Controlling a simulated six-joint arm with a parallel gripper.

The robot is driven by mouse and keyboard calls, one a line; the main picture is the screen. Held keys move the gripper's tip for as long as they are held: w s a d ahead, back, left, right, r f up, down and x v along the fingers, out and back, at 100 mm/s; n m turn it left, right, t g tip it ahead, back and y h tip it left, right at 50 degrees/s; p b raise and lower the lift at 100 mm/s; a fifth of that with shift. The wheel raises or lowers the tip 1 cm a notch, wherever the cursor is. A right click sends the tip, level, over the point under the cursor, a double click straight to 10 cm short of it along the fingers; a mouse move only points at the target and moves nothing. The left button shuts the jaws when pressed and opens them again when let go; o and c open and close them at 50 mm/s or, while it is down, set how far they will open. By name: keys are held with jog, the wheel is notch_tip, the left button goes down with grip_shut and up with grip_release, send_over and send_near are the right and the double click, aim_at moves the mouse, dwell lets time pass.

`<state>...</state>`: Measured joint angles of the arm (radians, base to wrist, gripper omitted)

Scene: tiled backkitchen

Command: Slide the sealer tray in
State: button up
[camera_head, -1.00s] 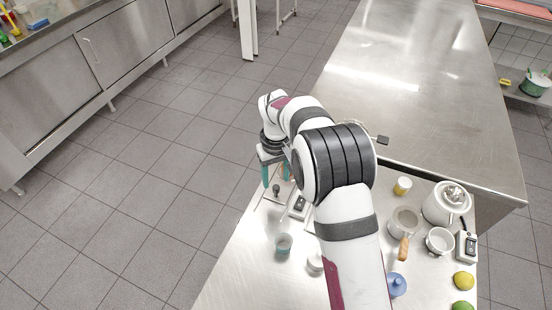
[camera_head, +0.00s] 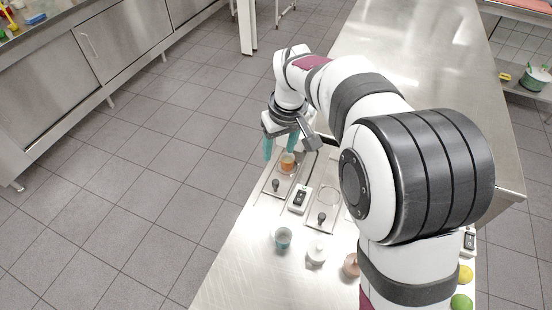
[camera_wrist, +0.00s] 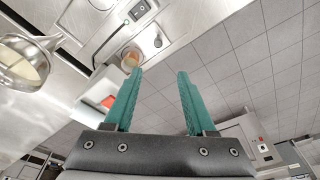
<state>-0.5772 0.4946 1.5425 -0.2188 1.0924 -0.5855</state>
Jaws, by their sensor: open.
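Two flat metal trays with dark knobs lie on the steel counter in the head view. The left tray (camera_head: 265,190) has a knob (camera_head: 276,184) at its near end, and a cup with orange contents (camera_head: 287,165) at its far end. The right tray (camera_head: 316,223) has a round ring-shaped opening and its own knob. I cannot tell which is the sealer tray. My gripper (camera_head: 281,151) is open and empty, above and behind the cup. In the wrist view, the teal fingers (camera_wrist: 156,74) are apart, with the cup (camera_wrist: 131,59) and knob (camera_wrist: 158,41) beyond them.
A blue-grey cup (camera_head: 283,238), a white lidded pot (camera_head: 317,251) and a brownish item (camera_head: 351,266) stand nearer. My arm hides much of the right side. Floor lies open left of the counter.

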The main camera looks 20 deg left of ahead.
jog(key=s+d+t+y, duration=0.1)
jog(key=s+d+t, duration=0.1)
jog(key=s+d, duration=0.1)
send_near(276, 182)
jog(key=shift+y, duration=0.3)
jog(key=x, duration=0.8)
jog(key=shift+w+d+f, duration=0.15)
jog(key=shift+f, duration=0.3)
grip_shut()
dwell(0.3)
